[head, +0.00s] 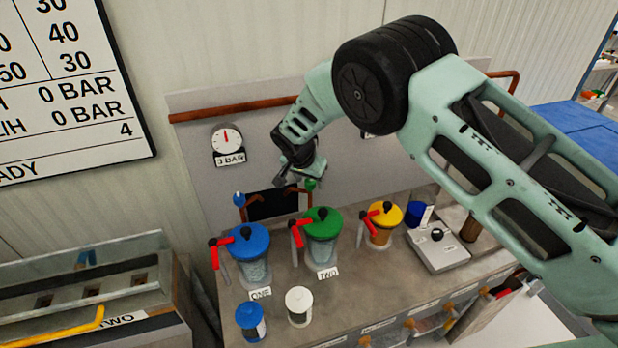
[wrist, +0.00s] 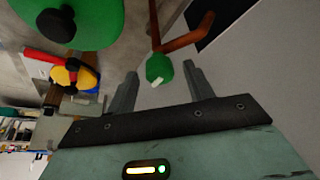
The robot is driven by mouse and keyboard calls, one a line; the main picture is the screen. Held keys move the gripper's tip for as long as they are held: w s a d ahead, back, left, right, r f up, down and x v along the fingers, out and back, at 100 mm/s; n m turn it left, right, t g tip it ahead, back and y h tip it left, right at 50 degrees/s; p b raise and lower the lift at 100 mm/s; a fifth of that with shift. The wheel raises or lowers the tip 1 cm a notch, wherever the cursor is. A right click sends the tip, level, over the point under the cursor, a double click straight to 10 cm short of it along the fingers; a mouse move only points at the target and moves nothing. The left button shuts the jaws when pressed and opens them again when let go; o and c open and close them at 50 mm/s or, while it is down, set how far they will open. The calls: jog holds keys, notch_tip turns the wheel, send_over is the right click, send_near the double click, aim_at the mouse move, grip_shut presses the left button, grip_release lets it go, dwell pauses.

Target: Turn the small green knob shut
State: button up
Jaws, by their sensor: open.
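The small green knob (wrist: 158,67) has a white mark on it and sits on a copper pipe. In the wrist view it lies between the two fingertips of my gripper (wrist: 162,72), with a gap on each side. My gripper is open and touches nothing that I can see. In the head view the green knob (head: 310,184) shows just beside my gripper (head: 290,177), against the grey back panel. My gripper partly hides the pipe there.
Below stand the green-lidded pump (head: 322,222), blue-lidded pump (head: 249,241) and yellow-lidded pump (head: 386,215), with red levers. A small blue knob (head: 239,199) is left of the green one. A gauge (head: 228,140) reads near its top. Blue and white jars stand in front.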

jog(key=c, duration=1)
jog(key=shift+o, duration=0.2)
jog(key=shift+f+n+b, duration=0.1)
jog(key=shift+n+b, duration=0.3)
jog(key=shift+b, duration=0.25)
jog(key=shift+d+f+n+t+y+b, duration=0.1)
jog(key=shift+n+t+y+b, duration=0.2)
jog(key=shift+n+b, duration=0.45)
jog(key=shift+n+y+b, duration=0.4)
jog(key=shift+n+b, duration=0.35)
jog(key=shift+b, duration=0.3)
jog(key=n+b, duration=0.1)
jog(key=n, duration=0.1)
jog(key=n+y+b, duration=0.1)
jog(key=n, duration=0.1)
jog(key=shift+d+y+b, duration=0.2)
jog(key=shift+y+b, duration=0.1)
jog(key=shift+b, duration=0.1)
jog(key=n+y, duration=0.1)
jog(key=n, duration=0.2)
jog(key=n+y, duration=0.1)
jog(key=n, duration=0.1)
jog(key=shift+w+d+r+n+g+b, duration=0.1)
jog(key=shift+d+r+n+g+b, duration=0.1)
jog(key=shift+n+g+b, duration=0.2)
jog(key=n+g+y, duration=0.1)
jog(key=n, duration=0.3)
jog(key=shift+n, duration=0.3)
